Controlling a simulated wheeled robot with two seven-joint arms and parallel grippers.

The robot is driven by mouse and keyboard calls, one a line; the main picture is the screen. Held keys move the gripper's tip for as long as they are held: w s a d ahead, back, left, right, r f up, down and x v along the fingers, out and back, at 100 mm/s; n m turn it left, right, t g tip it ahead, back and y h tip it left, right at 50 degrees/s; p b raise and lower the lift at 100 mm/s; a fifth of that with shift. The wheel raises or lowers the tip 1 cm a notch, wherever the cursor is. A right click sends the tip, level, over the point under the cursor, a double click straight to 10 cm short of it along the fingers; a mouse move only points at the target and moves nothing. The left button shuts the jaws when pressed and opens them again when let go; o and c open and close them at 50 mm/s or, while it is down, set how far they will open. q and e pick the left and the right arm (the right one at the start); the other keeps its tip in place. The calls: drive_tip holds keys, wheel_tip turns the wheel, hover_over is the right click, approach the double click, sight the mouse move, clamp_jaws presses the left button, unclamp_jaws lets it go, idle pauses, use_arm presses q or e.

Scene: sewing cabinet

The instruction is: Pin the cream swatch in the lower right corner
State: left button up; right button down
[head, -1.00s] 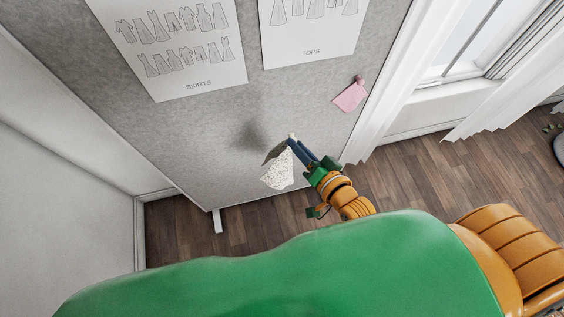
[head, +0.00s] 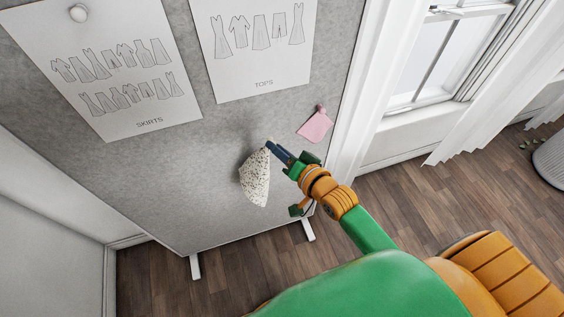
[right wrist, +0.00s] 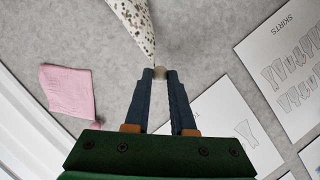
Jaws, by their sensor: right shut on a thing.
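The cream swatch (head: 255,180) is a pale cloth with dark speckles. It hangs from the tip of my right gripper (head: 270,147), in front of the lower part of the grey pinboard (head: 190,175). In the right wrist view, the fingers of my right gripper (right wrist: 160,75) are shut on a small pale pin head (right wrist: 160,73). The swatch (right wrist: 133,22) narrows to a corner at this pin. I cannot tell whether the pin touches the board. My left gripper is not in view.
A pink swatch (head: 315,127) hangs pinned near the board's right edge, above and right of my gripper. The skirts sheet (head: 110,70) and tops sheet (head: 255,50) are higher up. Bare board lies around the cream swatch. White window trim (head: 352,110) stands at the right.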

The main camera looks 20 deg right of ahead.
drive_tip(key=shift+w+b, duration=1)
drive_tip(key=shift+w, duration=2.15)
drive_tip(key=shift+w+d, duration=0.1)
drive_tip(key=shift+w, duration=0.25)
drive_tip(key=c, duration=0.7)
unclamp_jaws()
